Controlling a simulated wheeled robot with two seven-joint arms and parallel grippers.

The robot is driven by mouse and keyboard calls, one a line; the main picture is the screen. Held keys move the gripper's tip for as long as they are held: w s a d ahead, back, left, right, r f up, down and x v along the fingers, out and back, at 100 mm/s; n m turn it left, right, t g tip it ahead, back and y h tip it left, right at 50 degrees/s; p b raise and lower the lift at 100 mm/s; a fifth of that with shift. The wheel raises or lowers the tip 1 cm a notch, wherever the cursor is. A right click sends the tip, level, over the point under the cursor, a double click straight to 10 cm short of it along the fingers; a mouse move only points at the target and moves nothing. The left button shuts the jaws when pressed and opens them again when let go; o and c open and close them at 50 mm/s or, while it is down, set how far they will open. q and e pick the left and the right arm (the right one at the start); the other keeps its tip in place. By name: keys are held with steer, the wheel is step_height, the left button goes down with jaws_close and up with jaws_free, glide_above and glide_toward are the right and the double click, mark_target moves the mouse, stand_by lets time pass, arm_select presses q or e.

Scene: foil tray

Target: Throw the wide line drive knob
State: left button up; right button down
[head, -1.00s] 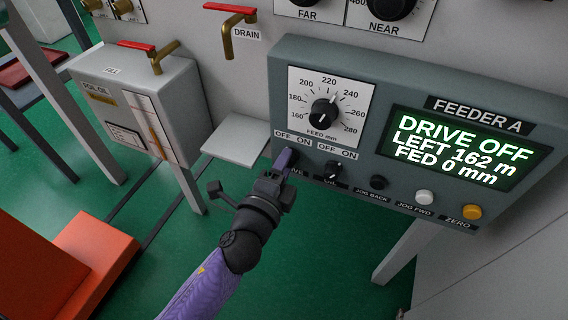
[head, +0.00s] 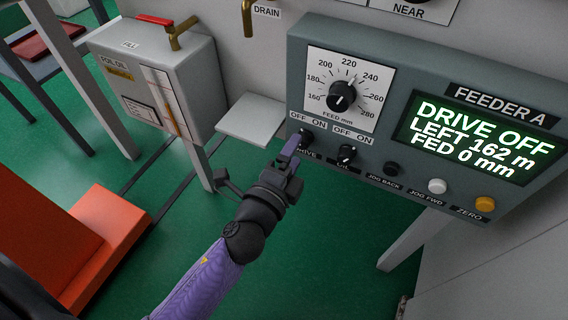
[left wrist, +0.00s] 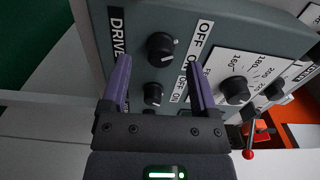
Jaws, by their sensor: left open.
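The drive knob (head: 306,135) is a black rotary knob at the left end of the lower row on the grey Feeder A panel (head: 300,70), under OFF and ON labels. The display (head: 470,140) reads DRIVE OFF, LEFT 162 m, FED 0 mm. My left gripper (head: 291,147) is open just in front of the drive knob, partly covering its label. In the left wrist view the drive knob (left wrist: 161,47) appears between the two purple fingers, and its white mark points toward the OFF side. Contact cannot be told. My right gripper is not in view.
A second black knob (head: 346,154) sits close right of the drive knob, followed by black, white and orange buttons. The feed dial (head: 341,97) is above. A grey shelf (head: 250,118) and an oil box (head: 160,85) stand left. Green floor is open below.

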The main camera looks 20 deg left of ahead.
arm_select(q)
steer(key=s, duration=0.7)
steer(key=shift+s+a+b, duration=0.15)
steer(key=shift+s+b, duration=0.15)
steer(key=shift+s, duration=0.1)
steer(key=shift+r, duration=0.15)
